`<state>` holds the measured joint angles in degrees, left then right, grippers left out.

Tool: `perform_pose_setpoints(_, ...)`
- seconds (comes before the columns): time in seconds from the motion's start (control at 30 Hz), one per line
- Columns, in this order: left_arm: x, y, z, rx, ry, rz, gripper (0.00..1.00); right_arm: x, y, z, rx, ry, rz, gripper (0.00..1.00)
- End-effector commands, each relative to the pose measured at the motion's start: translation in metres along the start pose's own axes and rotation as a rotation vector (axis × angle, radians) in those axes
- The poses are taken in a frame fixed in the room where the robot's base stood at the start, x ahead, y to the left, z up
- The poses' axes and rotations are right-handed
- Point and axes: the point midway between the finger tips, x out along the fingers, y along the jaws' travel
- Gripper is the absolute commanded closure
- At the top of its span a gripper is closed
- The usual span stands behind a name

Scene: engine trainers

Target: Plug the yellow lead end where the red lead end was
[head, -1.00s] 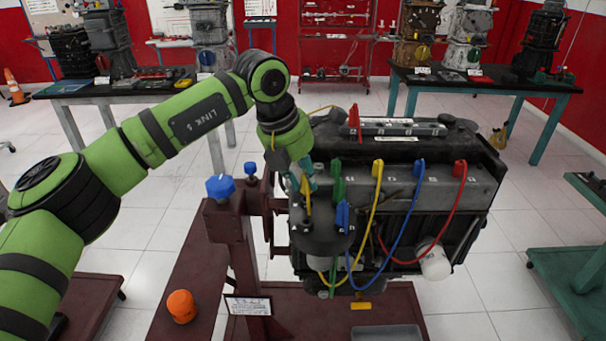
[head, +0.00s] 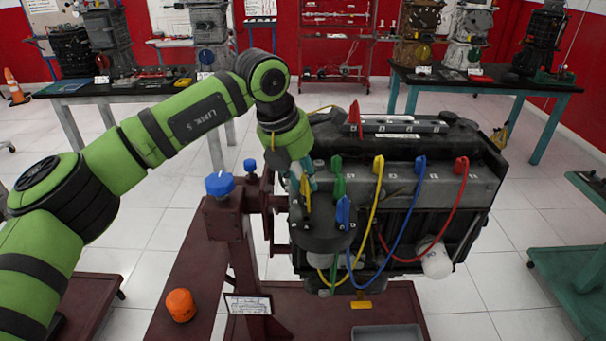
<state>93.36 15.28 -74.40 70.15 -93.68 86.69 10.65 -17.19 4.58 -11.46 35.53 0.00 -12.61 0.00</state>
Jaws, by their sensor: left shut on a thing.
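My left gripper (head: 304,176) is above the left side of the black distributor cap (head: 322,240) and is shut on the yellow lead end (head: 306,193). That end points down at the cap; I cannot tell whether it is seated. A blue lead end (head: 343,212) stands upright on the cap, to its right. A red lead end (head: 355,117) stands on top of the engine, away from the cap. Green (head: 337,165), yellow (head: 378,166), blue (head: 420,166) and red (head: 461,167) boots line the engine's near upper edge. My right gripper is not in view.
The engine (head: 470,190) hangs on a dark red stand (head: 232,250) with blue knobs (head: 219,184). Looped leads hang in front of it. An orange cap (head: 181,305) sits on the stand's base beam. A grey tray (head: 388,334) lies below. Tables with other engines stand behind.

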Motion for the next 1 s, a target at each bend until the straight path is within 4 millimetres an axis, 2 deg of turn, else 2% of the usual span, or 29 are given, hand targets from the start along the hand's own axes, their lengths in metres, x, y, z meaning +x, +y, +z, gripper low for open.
perform_pose_setpoints(1.0, 0.0058, 0.0003, -0.0024, 0.000, 0.000, 0.000, 0.97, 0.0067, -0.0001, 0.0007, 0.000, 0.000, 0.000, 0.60)
